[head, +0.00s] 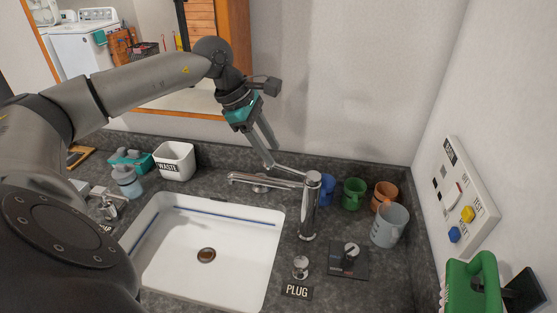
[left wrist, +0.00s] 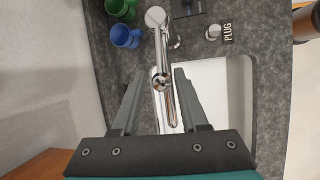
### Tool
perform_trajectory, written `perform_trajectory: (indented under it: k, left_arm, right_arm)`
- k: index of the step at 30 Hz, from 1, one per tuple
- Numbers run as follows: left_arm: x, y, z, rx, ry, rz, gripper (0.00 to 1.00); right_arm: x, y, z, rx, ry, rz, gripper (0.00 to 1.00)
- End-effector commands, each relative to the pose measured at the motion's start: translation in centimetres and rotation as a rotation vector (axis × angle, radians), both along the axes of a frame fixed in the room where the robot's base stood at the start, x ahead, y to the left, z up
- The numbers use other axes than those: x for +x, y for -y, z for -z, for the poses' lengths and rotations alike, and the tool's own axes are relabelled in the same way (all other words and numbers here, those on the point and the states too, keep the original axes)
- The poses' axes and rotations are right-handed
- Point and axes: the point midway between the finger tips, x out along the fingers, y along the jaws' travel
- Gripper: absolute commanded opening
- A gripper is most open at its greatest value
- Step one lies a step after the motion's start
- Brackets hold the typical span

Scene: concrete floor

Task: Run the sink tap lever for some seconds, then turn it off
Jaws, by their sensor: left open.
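The chrome sink tap (head: 310,207) stands upright at the right side of the white basin (head: 265,250), its spout pointing left over the basin. Its thin lever (head: 290,173) slants up and left from the tap top. My left gripper (head: 268,158) comes down from above, its fingertips near the lever's free end. In the left wrist view the tap (left wrist: 156,20) runs between the two spread fingers (left wrist: 160,74); I cannot tell if either touches the lever. No water stream shows. My right gripper is out of view.
Blue, green, orange and clear-grey mugs (head: 390,226) crowd the counter right of the tap. A plug knob (head: 300,266) and a dark control plate (head: 347,260) are in front. A white waste bin (head: 175,162) and a soap bottle (head: 128,183) stand left. A mirror hangs behind.

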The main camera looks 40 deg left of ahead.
Motion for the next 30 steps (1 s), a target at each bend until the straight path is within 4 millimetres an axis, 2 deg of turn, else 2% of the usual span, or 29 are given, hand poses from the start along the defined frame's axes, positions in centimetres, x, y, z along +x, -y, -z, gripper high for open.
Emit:
perform_trajectory:
  k: [3, 9, 21, 30]
  left_arm:
    - [0.7, 0.7, 2.1, -0.004, -0.002, 0.001, 0.43]
    - [1.5, 1.3, 4.1, -0.002, 0.000, 0.000, 0.43]
    - [1.7, 1.4, 4.7, 0.000, 0.001, -0.001, 0.42]
    - [1.7, 1.4, 4.7, 0.000, 0.001, -0.001, 0.09]
  right_arm:
    - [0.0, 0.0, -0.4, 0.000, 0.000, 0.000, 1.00]
    - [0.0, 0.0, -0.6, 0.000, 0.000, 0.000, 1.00]
    - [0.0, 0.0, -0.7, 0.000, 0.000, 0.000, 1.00]
    - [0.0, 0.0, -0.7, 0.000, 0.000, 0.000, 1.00]
